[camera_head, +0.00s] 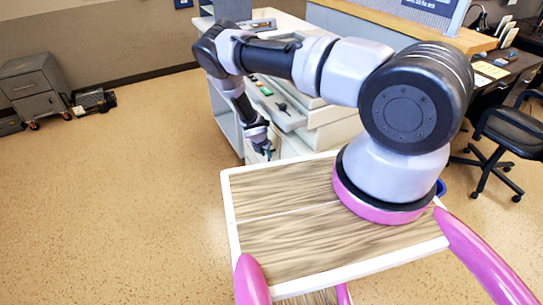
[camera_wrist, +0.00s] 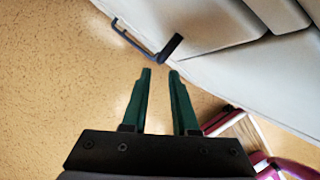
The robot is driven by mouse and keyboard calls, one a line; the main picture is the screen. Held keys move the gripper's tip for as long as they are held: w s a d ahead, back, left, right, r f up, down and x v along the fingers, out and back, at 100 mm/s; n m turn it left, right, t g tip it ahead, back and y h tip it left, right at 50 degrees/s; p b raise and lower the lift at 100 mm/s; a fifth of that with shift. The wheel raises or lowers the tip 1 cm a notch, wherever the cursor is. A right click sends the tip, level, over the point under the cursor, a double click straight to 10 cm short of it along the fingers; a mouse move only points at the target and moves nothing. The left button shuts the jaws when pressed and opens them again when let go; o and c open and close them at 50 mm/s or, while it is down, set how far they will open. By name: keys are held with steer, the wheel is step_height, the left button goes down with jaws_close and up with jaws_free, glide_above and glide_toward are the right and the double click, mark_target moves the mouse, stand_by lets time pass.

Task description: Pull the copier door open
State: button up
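The copier (camera_head: 330,133), a pale machine with a control panel, stands behind my arm in the head view. In the wrist view its pale door face (camera_wrist: 230,65) fills the upper right. A dark bar handle (camera_wrist: 133,40) sticks out from that face, just beyond my fingertips. My gripper (camera_wrist: 160,73) has two green fingers that stand apart with nothing between them. The fingertips look close to the handle but not around it; contact cannot be told. In the head view my gripper (camera_head: 266,152) is low beside the copier's left side, and the handle cannot be made out.
A grey drawer cabinet (camera_head: 36,88) on casters stands by the far left wall. A grey shelf unit (camera_head: 226,122) is at the copier's left. A black office chair (camera_head: 512,132) and a desk are at right. The speckled floor at left is clear.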

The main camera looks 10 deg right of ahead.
steer(key=x, duration=0.7)
steer(key=shift+w+d+f, duration=0.1)
steer(key=shift+f, duration=0.15)
jaws_close()
stand_by(1.1)
